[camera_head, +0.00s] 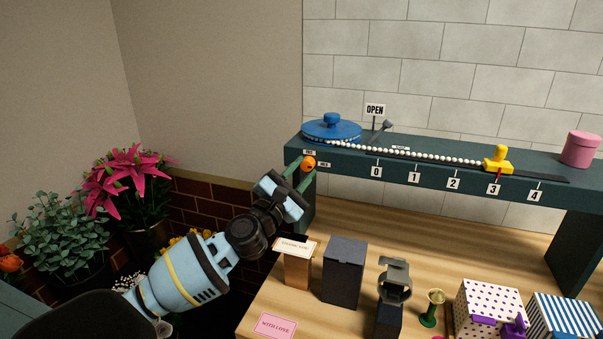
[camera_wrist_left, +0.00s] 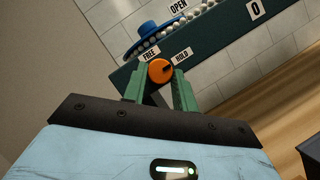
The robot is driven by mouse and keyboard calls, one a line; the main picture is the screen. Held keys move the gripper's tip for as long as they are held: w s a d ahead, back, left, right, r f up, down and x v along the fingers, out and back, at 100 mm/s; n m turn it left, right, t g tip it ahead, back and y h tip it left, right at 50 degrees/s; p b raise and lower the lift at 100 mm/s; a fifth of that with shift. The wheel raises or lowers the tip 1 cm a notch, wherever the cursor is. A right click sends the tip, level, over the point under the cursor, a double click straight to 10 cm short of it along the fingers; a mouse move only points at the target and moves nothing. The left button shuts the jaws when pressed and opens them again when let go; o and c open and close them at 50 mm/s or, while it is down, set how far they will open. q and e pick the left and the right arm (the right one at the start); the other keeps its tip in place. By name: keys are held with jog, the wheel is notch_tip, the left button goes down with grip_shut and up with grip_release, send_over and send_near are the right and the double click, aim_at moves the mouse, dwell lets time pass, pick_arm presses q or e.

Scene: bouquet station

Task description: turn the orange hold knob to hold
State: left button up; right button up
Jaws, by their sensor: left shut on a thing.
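The orange hold knob (camera_head: 309,164) sits on the front face of the dark green shelf beam, near its left end. It also shows in the left wrist view (camera_wrist_left: 158,72), between a FREE label (camera_wrist_left: 149,54) and a HOLD label (camera_wrist_left: 182,56). A dark mark on the knob lies on its right side, towards HOLD. My left gripper (camera_head: 303,172) is shut on the knob; in the left wrist view its green fingers (camera_wrist_left: 160,80) stand at either side of it. My right gripper is not in view.
On the beam (camera_head: 350,165) are a blue disc (camera_head: 332,129), a white bead string (camera_head: 420,155), a yellow slider (camera_head: 497,160) and a pink canister (camera_head: 580,149). Boxes and a thank-you card (camera_head: 296,248) stand on the wooden table below. Potted flowers (camera_head: 125,185) are at left.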

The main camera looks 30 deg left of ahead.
pick_arm(q)
jog(key=shift+m, duration=0.3)
jog(key=o, duration=1)
jog(key=shift+c, duration=0.2)
jog(key=v, duration=0.7)
jog(key=shift+s+b, duration=0.45)
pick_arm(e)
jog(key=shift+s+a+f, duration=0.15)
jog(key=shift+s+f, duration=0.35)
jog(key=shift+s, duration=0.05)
pick_arm(q)
jog(key=shift+f, duration=0.1)
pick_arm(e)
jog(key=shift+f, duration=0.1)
